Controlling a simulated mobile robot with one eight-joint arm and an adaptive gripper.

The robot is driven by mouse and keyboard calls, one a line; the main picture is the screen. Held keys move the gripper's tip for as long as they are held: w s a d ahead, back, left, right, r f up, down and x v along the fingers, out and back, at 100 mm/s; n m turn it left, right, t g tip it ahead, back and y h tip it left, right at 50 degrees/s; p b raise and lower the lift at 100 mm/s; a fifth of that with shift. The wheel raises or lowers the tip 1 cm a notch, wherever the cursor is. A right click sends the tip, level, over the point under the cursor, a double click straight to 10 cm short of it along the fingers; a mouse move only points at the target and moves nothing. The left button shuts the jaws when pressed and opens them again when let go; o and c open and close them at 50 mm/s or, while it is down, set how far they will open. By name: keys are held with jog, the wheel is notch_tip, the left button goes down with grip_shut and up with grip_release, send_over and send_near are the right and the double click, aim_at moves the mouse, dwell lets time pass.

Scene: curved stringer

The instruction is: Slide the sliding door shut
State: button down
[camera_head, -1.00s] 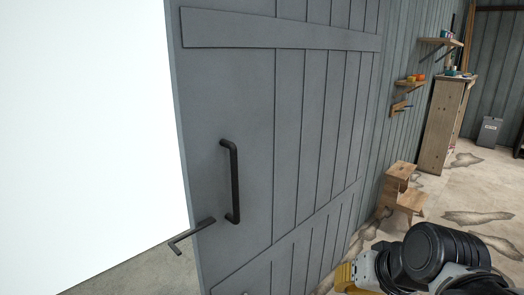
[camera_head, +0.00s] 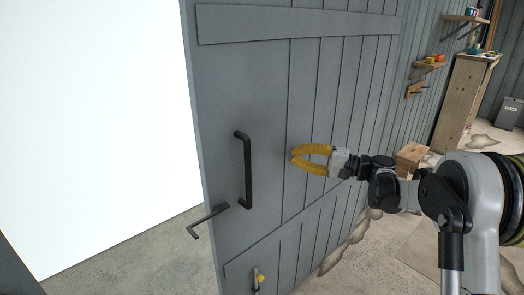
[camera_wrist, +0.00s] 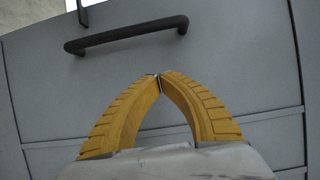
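The grey plank sliding door (camera_head: 245,95) fills the middle of the head view, with a bright white opening along its left edge. A black vertical bar handle (camera_head: 243,170) is fixed near that edge. My gripper (camera_head: 294,156) has yellow fingers and is to the right of the handle, apart from it. In the wrist view the fingertips (camera_wrist: 159,77) meet, with nothing between them. The handle (camera_wrist: 127,35) lies beyond the fingertips there, across the door face (camera_wrist: 230,75). I cannot tell how far the fingertips are from the door.
A black L-shaped bar (camera_head: 207,219) juts from the door's left edge. A small yellow-tipped fitting (camera_head: 257,280) shows low on the door. A wooden step stool (camera_head: 410,156) and tall wooden cabinet (camera_head: 463,95) stand at right, with wall shelves above. Concrete floor (camera_head: 130,255) is bare at lower left.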

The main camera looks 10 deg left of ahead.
jog(key=a+b, duration=0.3)
jog(key=a, duration=0.8)
jog(key=shift+s+a+b, duration=0.15)
jog(key=shift+b, duration=0.25)
jog(key=shift+s+a, duration=0.2)
